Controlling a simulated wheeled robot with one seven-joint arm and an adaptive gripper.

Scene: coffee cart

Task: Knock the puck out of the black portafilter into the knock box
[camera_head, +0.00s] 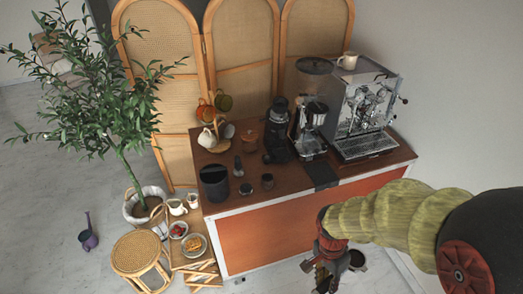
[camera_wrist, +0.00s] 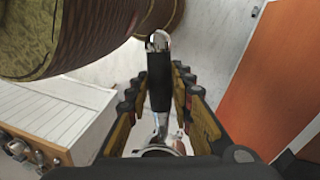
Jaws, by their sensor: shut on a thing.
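My gripper (camera_head: 326,268) hangs in front of the cart, low at the right of the head view. In the wrist view its fingers (camera_wrist: 163,100) are shut on the black handle of the portafilter (camera_wrist: 159,78). The handle has a chrome end cap, and the chrome neck leads down to a basket partly cut off by the gripper body. In the head view the round portafilter head (camera_head: 357,260) shows beside the gripper, dark inside; I cannot make out the puck. A black round bin that looks like the knock box (camera_head: 214,183) stands on the cart's front left corner, apart from my gripper.
The espresso machine (camera_head: 368,105), grinder (camera_head: 311,125) and black brewer (camera_head: 277,130) stand along the cart top (camera_head: 290,178). A stool (camera_head: 140,252) and low shelf stand left of the cart.

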